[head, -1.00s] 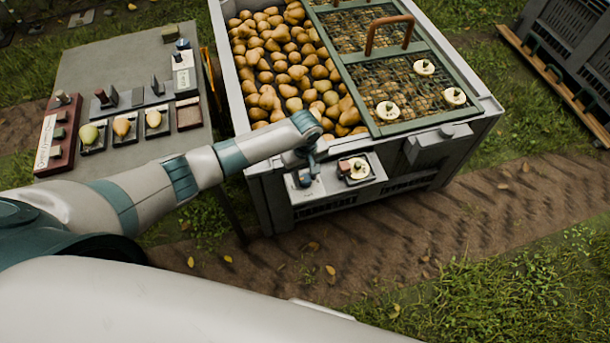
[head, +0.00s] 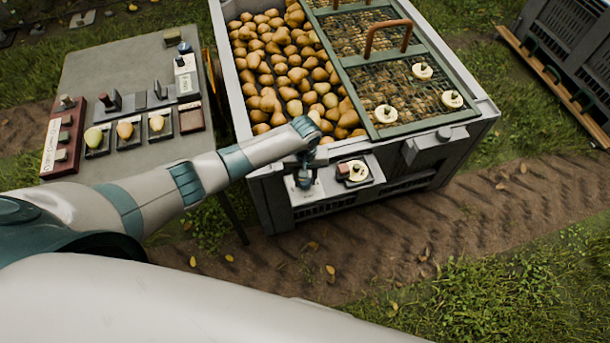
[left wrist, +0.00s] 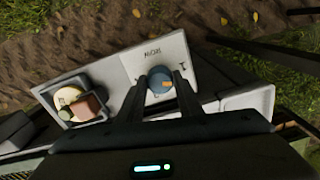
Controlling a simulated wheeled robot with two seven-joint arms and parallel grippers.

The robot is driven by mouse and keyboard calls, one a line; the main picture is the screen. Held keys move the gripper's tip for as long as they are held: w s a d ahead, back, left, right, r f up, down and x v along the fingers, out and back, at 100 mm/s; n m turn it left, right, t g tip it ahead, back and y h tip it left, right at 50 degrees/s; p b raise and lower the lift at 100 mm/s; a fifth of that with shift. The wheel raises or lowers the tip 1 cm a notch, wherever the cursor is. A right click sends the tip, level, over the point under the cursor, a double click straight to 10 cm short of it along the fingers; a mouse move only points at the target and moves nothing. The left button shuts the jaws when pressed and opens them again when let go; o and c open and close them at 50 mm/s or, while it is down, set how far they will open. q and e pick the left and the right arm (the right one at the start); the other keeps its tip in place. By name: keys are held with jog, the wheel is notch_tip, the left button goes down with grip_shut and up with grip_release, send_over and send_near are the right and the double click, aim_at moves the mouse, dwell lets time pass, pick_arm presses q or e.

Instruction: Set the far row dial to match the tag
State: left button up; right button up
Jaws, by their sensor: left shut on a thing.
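A round blue dial knob (left wrist: 159,77) with a small orange mark sits on a white panel (left wrist: 145,57) with dark lettering too small to read surely. My left gripper (left wrist: 160,92) is shut on the knob, a dark finger on either side. In the head view, my left gripper (head: 304,180) reaches down to this panel on the front of the pear bin (head: 262,178) and hides much of the knob. I cannot tell which marking the dial points to. I cannot make out which label is the tag. My right gripper is not in view.
Beside the dial, a small tray (head: 375,168) holds a pale round piece and a reddish block. A grey table (head: 120,68) at left carries pears in trays, blocks and a red board (head: 73,142). Several pale discs lie on the bin's mesh lid. Bare soil lies in front.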

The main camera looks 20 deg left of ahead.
pick_arm(q)
jog(key=shift+r+m, duration=0.15)
jog(key=shift+m, duration=0.45)
jog(key=m+p, duration=0.2)
jog(key=m, duration=0.1)
jog(key=shift+m, duration=0.3)
jog(key=m, duration=0.3)
jog(key=shift+m+p, duration=0.3)
jog(key=shift+p, duration=0.05)
jog(key=m, duration=0.3)
jog(key=shift+m, duration=0.3)
jog(key=m, duration=0.3)
jog(key=shift+m, duration=0.3)
jog(key=m, duration=0.3)
jog(key=shift+f+m, duration=0.2)
jog(key=shift+m, duration=0.2)
jog(key=m, duration=0.4)
jog(key=shift+b, duration=0.3)
jog(key=m+b, duration=0.1)
jog(key=m, duration=0.4)
jog(key=m+b, duration=0.1)
jog(key=m, duration=0.2)
jog(key=shift+m, duration=0.3)
jog(key=o, duration=1)
jog(key=shift+o, duration=0.2)
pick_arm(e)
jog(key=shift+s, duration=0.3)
